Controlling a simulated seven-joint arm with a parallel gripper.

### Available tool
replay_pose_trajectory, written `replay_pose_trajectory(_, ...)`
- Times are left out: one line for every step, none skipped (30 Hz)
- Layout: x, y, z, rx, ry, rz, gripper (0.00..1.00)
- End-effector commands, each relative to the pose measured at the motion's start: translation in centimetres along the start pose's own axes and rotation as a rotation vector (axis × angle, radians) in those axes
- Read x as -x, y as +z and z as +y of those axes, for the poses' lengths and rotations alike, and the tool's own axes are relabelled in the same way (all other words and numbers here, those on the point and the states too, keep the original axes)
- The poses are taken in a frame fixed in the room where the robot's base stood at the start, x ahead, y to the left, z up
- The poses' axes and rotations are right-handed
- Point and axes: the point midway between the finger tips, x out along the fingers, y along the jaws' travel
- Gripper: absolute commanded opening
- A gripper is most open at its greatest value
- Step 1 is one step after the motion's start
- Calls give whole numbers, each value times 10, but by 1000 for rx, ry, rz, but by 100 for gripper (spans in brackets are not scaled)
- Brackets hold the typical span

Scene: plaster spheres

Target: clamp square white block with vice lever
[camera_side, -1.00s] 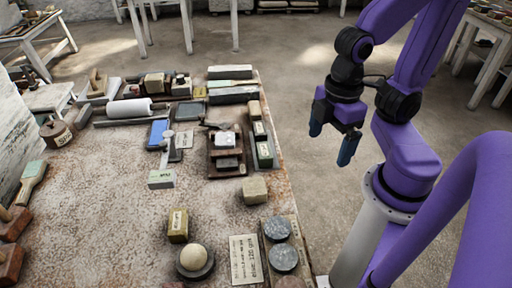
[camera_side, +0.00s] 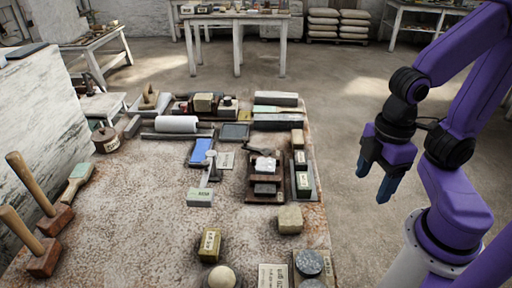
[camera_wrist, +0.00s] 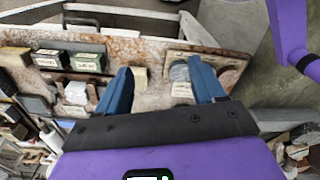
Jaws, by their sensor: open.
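A small square white block (camera_side: 265,165) sits in a dark brown vice (camera_side: 257,188) on the right part of the worktable. A dark lever (camera_side: 251,149) shows at the vice's back left. Whether the jaws touch the block is too small to tell. In the wrist view the white block (camera_wrist: 76,93) and vice (camera_wrist: 92,92) lie left of my fingers, partly blurred. My gripper (camera_side: 377,178) is open and empty, to the right of the table and beyond its edge. Its blue fingers (camera_wrist: 163,90) are spread apart in the wrist view.
A blue tablet-like slab (camera_side: 201,150) lies to the left. Wooden mallets (camera_side: 50,222) stand at the left. The table's left middle (camera_side: 130,205) is clear.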

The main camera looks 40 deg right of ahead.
Motion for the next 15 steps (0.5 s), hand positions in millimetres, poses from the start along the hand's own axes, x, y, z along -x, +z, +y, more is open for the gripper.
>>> replay_pose_trajectory(0,-2,1,-10,1,0,52)
replay_pose_trajectory(1,-4,2,-20,3,-1,42)
replay_pose_trajectory(1,-8,4,-38,5,-2,29)
replay_pose_trajectory(2,-11,6,-57,7,-3,19)
replay_pose_trajectory(3,-16,9,-79,10,-3,9)
replay_pose_trajectory(4,-22,13,-117,15,-4,0)
replay_pose_trajectory(5,-28,17,-148,19,-5,0)
replay_pose_trajectory(6,-35,21,-183,24,-5,0)
replay_pose_trajectory(7,-44,27,-232,31,-6,0)
replay_pose_trajectory(8,-51,32,-273,36,-8,0)
replay_pose_trajectory(9,-58,36,-313,42,-7,0)
replay_pose_trajectory(10,-67,43,-368,49,-9,0)
replay_pose_trajectory(10,-74,48,-408,55,-10,0)
replay_pose_trajectory(11,-81,54,-448,61,-10,0)
replay_pose_trajectory(12,-90,61,-501,68,-10,0)
